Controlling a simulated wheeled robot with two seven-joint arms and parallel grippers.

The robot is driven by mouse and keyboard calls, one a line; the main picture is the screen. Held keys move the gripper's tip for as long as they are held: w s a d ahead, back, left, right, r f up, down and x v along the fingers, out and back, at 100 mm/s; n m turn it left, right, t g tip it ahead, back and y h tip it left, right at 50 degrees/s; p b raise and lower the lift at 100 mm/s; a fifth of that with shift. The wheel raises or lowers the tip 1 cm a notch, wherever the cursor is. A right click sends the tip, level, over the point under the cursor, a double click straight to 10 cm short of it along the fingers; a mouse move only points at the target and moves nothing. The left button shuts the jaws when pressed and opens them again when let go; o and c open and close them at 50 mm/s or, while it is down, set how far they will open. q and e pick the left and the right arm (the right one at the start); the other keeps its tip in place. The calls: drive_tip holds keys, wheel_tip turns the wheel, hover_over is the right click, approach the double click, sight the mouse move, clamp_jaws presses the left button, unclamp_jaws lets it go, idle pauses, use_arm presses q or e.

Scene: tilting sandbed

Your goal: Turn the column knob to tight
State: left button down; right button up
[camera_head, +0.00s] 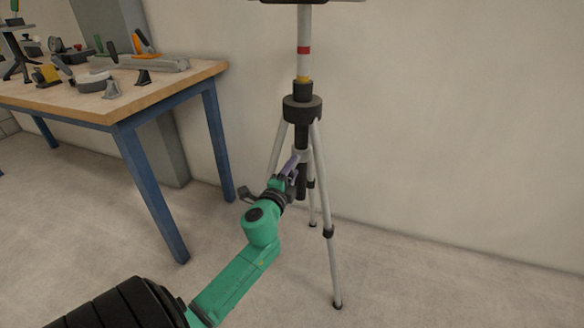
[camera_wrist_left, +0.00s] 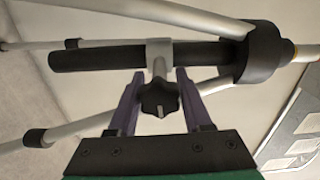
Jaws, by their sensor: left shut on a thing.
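The column knob (camera_wrist_left: 160,97) is a black lobed knob on a short grey stem, attached to a grey collar (camera_wrist_left: 159,52) around the tripod's black centre column (camera_wrist_left: 100,57). My left gripper (camera_head: 291,168) reaches the tripod (camera_head: 321,172) from the front left, just below the leg hub. Its two purple fingers are shut on the knob, one on each side, as the left wrist view (camera_wrist_left: 160,76) shows. In the head view the knob is hidden by the gripper. No tight or loose marking can be read. My right gripper is not in view.
A workbench (camera_head: 150,101) with blue legs and several tools stands at the left. The tripod legs spread on the floor around the column, close to my left gripper. A wall (camera_head: 450,120) is behind the tripod. The floor (camera_head: 450,290) at the right is clear.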

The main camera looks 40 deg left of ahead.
use_arm(q)
drive_tip(key=shift+f+m, duration=0.1)
drive_tip(key=shift+m, duration=1.1)
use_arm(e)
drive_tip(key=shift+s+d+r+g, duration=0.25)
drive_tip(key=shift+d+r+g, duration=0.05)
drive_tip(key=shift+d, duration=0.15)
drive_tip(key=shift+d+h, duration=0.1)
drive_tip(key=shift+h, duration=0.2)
use_arm(q)
drive_tip(key=shift+c, duration=1.8)
unclamp_jaws()
drive_tip(key=b+v, duration=0.1)
drive_tip(key=v, duration=1.3)
drive_tip(key=shift+s+b, duration=0.3)
drive_tip(key=shift+b, duration=0.1)
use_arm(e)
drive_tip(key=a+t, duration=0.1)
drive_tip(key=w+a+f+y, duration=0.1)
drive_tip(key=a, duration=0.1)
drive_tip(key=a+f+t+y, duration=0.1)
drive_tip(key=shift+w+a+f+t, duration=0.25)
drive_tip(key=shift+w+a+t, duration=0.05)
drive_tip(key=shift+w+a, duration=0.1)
use_arm(q)
drive_tip(key=shift+d, duration=0.15)
